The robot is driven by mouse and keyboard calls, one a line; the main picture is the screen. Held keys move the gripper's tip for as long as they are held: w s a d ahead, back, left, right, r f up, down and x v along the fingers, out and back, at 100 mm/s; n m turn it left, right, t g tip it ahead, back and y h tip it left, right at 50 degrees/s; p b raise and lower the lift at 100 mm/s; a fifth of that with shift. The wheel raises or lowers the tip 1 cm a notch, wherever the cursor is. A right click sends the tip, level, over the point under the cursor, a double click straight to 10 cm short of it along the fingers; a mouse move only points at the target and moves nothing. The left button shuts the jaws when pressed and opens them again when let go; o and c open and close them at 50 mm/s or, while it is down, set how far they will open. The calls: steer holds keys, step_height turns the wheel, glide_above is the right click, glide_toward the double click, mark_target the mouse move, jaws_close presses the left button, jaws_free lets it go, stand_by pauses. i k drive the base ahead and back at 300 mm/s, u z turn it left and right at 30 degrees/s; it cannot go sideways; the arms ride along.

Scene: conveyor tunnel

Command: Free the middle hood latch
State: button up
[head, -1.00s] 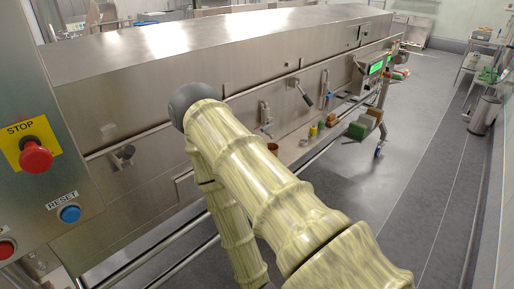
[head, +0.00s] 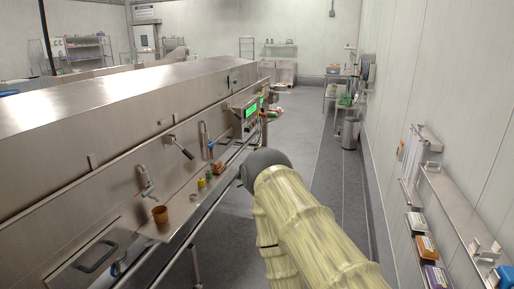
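The steel tunnel hood (head: 140,90) runs from the left foreground to the back centre. On its side is a lever latch (head: 180,147) with a dark handle slanting down to the right; it seems to be the middle one. My gripper is not in view. My arm, in a pale yellow sleeve with a dark grey rounded joint, rises at the bottom centre, right of the latch and apart from it in the picture.
A control box with a green screen (head: 250,109) is farther along. Clear floor (head: 310,150) lies right; a wall shelf (head: 455,205) stands beyond.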

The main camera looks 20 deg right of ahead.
mark_target(188, 155)
steer(key=z, duration=1.35)
steer(key=i, duration=2.1)
steer(key=u, duration=2.05)
